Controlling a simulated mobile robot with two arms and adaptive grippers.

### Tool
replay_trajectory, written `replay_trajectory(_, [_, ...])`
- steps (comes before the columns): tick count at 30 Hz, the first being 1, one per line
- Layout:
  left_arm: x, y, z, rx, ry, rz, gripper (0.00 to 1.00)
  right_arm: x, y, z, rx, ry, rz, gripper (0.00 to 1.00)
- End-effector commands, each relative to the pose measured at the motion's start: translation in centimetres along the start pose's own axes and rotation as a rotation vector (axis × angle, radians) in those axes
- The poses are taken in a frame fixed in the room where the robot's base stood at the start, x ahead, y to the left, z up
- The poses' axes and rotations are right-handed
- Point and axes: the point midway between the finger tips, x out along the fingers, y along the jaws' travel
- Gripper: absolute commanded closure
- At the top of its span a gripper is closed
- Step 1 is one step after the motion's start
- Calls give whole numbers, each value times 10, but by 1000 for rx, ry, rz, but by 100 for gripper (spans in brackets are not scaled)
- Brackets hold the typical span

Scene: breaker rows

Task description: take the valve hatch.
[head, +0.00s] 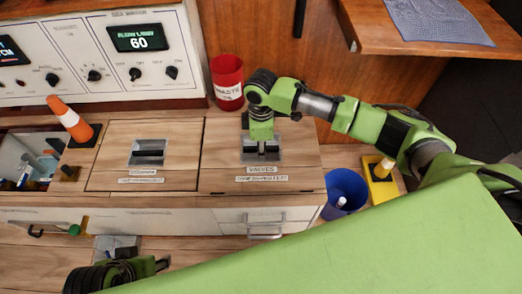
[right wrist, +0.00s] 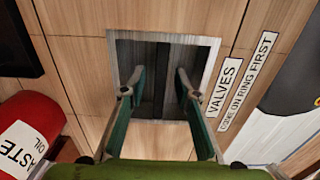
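The valve hatch (head: 225,170) is a wooden lid in the counter, labelled VALVES, with a recessed metal-framed grip; it lies flat and closed. The recess (right wrist: 165,70) shows in the right wrist view with a dark bar down its middle. My right gripper (head: 263,150) points down at the recess. In the right wrist view its two green fingers (right wrist: 160,85) are apart, one on each side of the bar, with gaps to it; their tips reach the recess. My left gripper (head: 120,272) is low at the left in the head view, away from the hatch; its fingers are unclear.
A second closed hatch (head: 115,165) lies to the left. A red waste cup (head: 227,82) stands behind the valve hatch; a blue bin (head: 345,190) and a yellow block (head: 381,185) are to its right. Drawers run along the front.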

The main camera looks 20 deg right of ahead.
Motion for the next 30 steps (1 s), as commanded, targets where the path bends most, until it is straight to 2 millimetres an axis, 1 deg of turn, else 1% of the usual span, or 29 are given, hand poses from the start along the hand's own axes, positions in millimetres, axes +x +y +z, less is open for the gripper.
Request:
replay_trajectory(1, [0, 0, 0, 0, 0, 0, 58, 0, 0, 0, 0, 0, 0, 81])
replay_trajectory(2, [0, 0, 0, 0, 0, 0, 58, 0, 0, 0, 0, 0, 0, 89])
replay_trajectory(3, [0, 0, 0, 0, 0, 0, 58, 0, 0, 0, 0, 0, 0, 99])
replay_trajectory(15, [-1, 0, 0, 0, 1, 0, 58, -4, 2, -1, 0, 4, 4, 100])
replay_trajectory(19, [-2, 0, -1, 0, 1, 0, 58, -8, 2, -2, 0, 5, 4, 100])
replay_trajectory(23, [-7, 0, -2, 0, 1, 0, 58, -22, 2, -2, 0, 6, 5, 100])
replay_trajectory(26, [-12, 0, -4, 0, 1, 0, 58, -38, 2, -2, -1, 6, 4, 100])
replay_trajectory(30, [-21, -1, -7, 0, 1, 0, 58, -59, -10, -17, -5, 8, 3, 100])
